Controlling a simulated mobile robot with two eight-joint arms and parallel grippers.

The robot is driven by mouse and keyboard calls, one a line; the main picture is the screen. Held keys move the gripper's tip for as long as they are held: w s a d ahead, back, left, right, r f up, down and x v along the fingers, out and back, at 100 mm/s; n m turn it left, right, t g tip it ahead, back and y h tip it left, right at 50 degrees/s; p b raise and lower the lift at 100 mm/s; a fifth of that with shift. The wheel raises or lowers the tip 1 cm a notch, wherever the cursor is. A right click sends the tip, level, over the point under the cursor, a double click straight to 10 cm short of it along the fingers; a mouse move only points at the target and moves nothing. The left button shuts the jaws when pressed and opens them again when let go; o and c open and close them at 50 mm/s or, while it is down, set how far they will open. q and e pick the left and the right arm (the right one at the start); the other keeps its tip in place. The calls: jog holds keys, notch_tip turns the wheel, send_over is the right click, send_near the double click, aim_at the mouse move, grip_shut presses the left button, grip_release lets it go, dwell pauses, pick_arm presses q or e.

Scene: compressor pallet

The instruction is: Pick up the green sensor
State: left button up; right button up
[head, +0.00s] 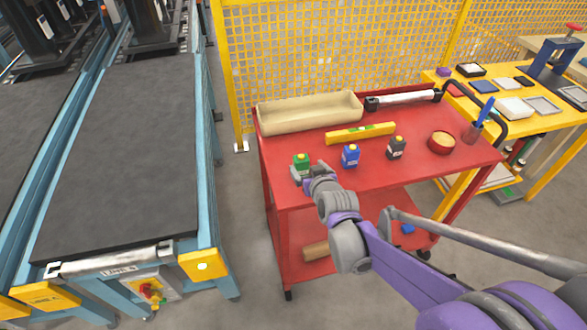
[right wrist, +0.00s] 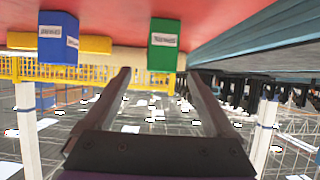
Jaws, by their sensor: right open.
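The green sensor (head: 302,161) is a small box with a yellow top, standing near the front left of the red cart's top. My right gripper (head: 309,172) is open right at it, and its fingers hide the sensor's lower part in the head view. In the right wrist view, which looks upside down, the green sensor (right wrist: 164,45) hangs from the red surface, lined up between the two open fingertips (right wrist: 159,73). I cannot tell how deep it sits between them. No contact shows. My left gripper is not in view.
A blue box (head: 351,156) and a dark grey box (head: 396,148) stand to the right on the red cart (head: 375,178). Behind are a yellow level (head: 360,133) and a beige tray (head: 310,113). A round container (head: 441,142) is further right. A conveyor (head: 130,150) stands left.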

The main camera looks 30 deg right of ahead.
aim_at(305, 163)
jog(key=x, duration=0.3)
jog(key=shift+w+d+f, duration=0.2)
jog(key=shift+w+f, duration=0.05)
jog(key=shift+w, duration=0.05)
jog(key=x, duration=0.5)
jog(key=shift+w+a+b, duration=0.15)
jog(key=shift+w+b, duration=0.2)
grip_shut()
